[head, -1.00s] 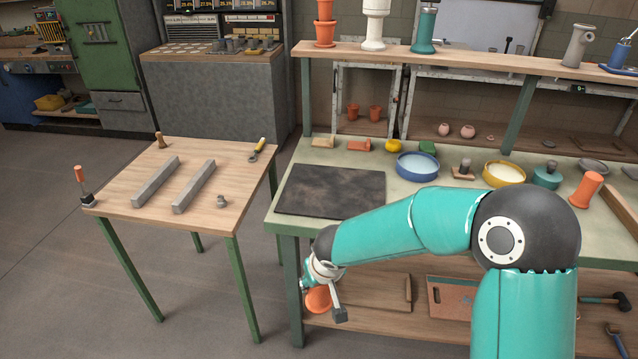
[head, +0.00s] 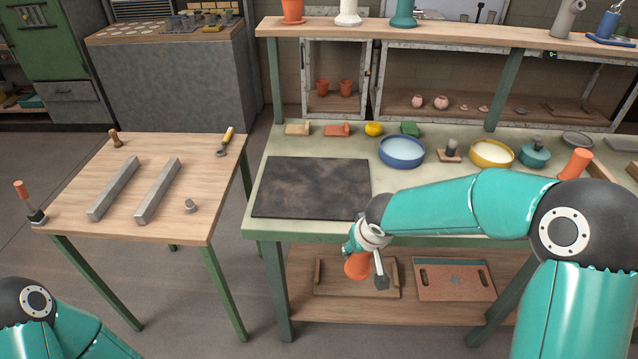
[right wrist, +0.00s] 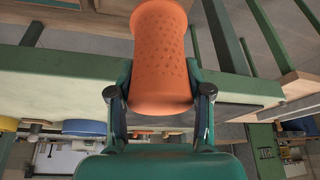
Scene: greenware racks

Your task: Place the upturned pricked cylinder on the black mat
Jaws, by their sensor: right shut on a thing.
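The black mat (head: 312,187) lies flat and bare on the left part of the green bench top. My right gripper (right wrist: 157,92) is shut on an orange cylinder (right wrist: 160,45) covered in small pricked holes, with a finger on each side of it. In the head view the cylinder (head: 358,266) hangs in front of the bench's front edge, below the mat's right corner. My right wrist covers its upper part there, so which end is up is unclear. Of my left arm only a part shows at the lower left; its gripper is out of view.
Another orange cylinder (head: 575,164) leans at the right. A wooden table (head: 150,190) with two grey bars is at left. A lower shelf (head: 410,310) holds trays.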

